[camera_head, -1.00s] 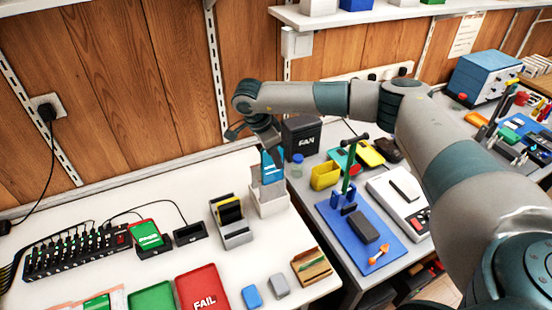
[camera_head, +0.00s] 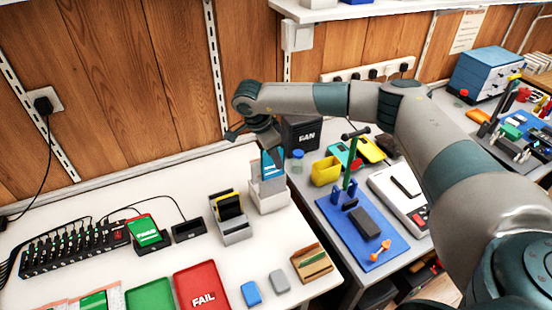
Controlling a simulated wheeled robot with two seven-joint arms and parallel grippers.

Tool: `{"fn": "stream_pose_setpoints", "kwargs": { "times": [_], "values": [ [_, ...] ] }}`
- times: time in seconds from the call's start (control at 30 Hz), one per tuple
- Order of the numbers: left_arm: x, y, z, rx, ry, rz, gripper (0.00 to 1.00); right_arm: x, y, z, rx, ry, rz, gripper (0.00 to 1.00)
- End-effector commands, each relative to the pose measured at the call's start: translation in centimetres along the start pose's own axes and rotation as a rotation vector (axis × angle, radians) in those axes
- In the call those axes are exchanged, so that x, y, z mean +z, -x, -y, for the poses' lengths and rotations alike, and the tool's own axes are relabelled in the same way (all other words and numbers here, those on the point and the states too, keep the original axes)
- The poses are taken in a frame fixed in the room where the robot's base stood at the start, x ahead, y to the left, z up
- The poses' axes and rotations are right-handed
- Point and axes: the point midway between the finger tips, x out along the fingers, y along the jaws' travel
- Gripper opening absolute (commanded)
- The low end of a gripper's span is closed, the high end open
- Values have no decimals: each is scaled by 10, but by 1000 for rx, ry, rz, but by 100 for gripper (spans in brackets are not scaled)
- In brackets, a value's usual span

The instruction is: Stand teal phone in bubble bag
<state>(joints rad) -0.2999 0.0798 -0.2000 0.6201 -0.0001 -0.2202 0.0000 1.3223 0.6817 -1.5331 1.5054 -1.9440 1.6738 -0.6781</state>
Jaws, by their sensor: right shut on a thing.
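The teal phone (camera_head: 272,165) stands upright at the back right of the white table. My right gripper (camera_head: 268,147) is above it, pointing down and shut on its upper end. The lower end of the phone is at a pale, open-topped pouch in a white holder (camera_head: 268,200), which looks like the bubble bag. The pouch hides part of the phone, and I cannot tell how deep it sits. The fingertips are small and partly hidden by the wrist. My left gripper is not in view.
A red FAIL tray (camera_head: 202,290), a green tray (camera_head: 150,295) and a wooden box (camera_head: 312,263) line the front. A blue mat (camera_head: 385,240) lies on the right bench.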

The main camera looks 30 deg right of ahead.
Motion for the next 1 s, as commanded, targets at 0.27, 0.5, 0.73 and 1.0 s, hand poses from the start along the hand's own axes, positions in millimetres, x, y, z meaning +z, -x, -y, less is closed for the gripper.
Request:
{"fn": "stream_pose_setpoints", "kwargs": {
  "times": [0.27, 0.5, 0.73, 1.0],
  "values": [
    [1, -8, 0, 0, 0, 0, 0, 3, -9, 0, -1, 0, 0, 0],
    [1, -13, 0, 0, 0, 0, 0, 5, -15, 0, 0, 0, 0, 0],
    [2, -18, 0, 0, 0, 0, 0, 7, -21, 0, 0, 0, 0, 0],
    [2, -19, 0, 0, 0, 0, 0, 7, -22, 0, -1, 0, 0, 0]
  ]
}}
